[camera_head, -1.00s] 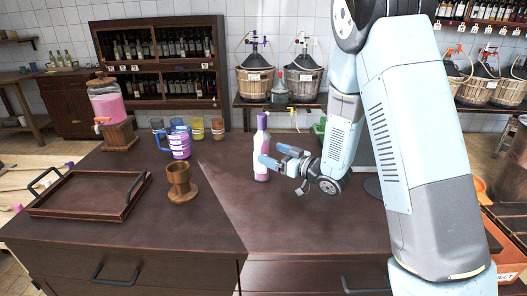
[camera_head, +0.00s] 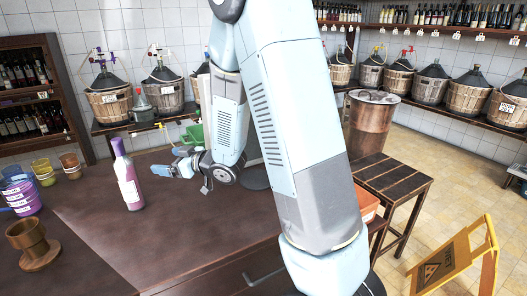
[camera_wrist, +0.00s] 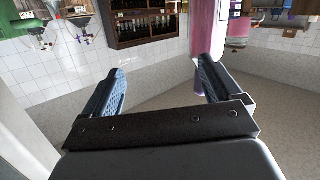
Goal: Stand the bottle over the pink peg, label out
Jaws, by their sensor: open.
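A bottle (camera_head: 128,182) with pink contents, a purple top and a pale label stands upright on the dark counter. My gripper (camera_head: 172,161) is open and empty, to the right of the bottle, with a gap between them in the head view. In the wrist view a pink upright shape (camera_wrist: 209,30), which looks like the bottle, shows past the right finger, not between the fingers. The pink peg is not visible in either current view.
A wooden goblet-like stand (camera_head: 33,245), a purple measuring jug (camera_head: 22,198) and several coloured cups (camera_head: 44,172) are on the counter's left. Basketed demijohns (camera_head: 110,103) line the back shelf. A slatted stool (camera_head: 392,185) and a yellow sign (camera_head: 455,262) stand right.

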